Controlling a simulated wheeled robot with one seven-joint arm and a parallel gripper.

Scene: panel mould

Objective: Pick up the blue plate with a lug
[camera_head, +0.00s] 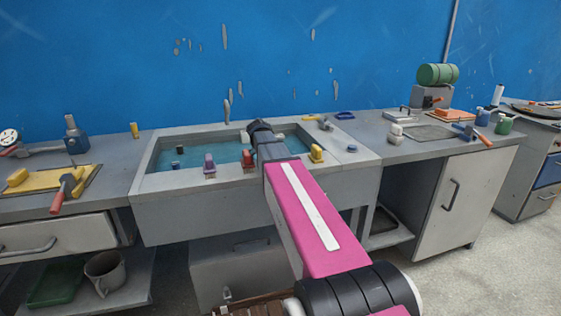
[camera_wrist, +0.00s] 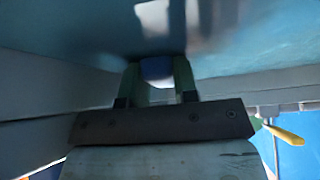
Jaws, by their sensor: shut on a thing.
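A yellow board (camera_head: 45,187) with a red-handled tool lies left. A grey counter (camera_head: 425,150) with tools is right. The basin walls enclose my gripper.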

